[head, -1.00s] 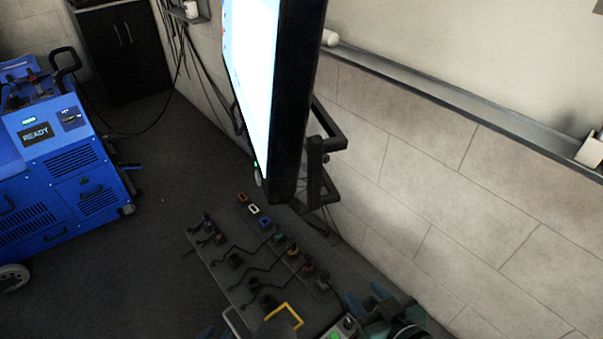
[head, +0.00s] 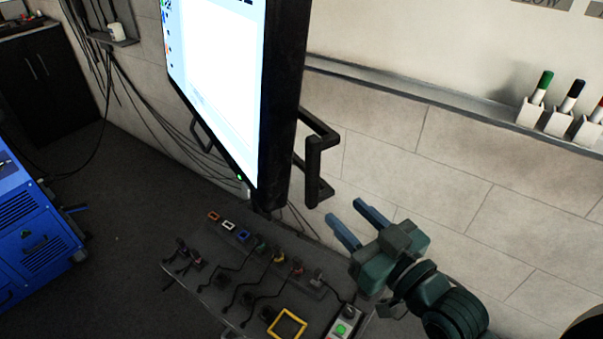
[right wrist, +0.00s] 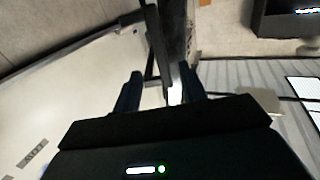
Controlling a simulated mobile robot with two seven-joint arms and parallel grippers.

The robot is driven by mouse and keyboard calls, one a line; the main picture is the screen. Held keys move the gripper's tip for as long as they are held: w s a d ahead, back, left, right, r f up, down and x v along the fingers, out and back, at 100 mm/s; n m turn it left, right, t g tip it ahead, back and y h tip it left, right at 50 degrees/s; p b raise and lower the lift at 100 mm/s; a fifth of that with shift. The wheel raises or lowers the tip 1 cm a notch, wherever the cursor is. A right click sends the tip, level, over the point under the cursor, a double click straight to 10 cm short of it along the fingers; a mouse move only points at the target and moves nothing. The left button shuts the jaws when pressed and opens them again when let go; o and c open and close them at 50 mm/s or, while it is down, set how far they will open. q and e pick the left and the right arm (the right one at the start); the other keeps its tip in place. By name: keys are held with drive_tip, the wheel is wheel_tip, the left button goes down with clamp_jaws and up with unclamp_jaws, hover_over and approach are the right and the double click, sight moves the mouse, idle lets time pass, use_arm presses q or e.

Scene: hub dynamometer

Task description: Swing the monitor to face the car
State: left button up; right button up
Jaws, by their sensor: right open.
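The monitor (head: 283,95) hangs near the wall in the head view, its lit screen (head: 215,75) facing left. A black bar handle (head: 313,168) stands out from its right side. My right gripper (head: 344,211) is open and empty, just right of and below this handle, fingers pointing up and left towards it. In the right wrist view, the open fingers (right wrist: 160,73) have a dark upright bar (right wrist: 154,45), apparently the handle, ahead between them; contact cannot be told. My left gripper is not in view. No car is visible.
Below the monitor is a grey cart top (head: 215,285) with several cables and connectors, a yellow frame (head: 288,323) and a green button box (head: 344,325). A blue machine (head: 35,225) stands left. A whiteboard ledge (head: 430,95) with marker holders runs along the wall.

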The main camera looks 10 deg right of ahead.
sight(316, 182)
drive_tip(key=p+x, duration=0.2)
drive_tip(key=x, duration=1.1)
drive_tip(key=shift+c, duration=0.4)
clamp_jaws()
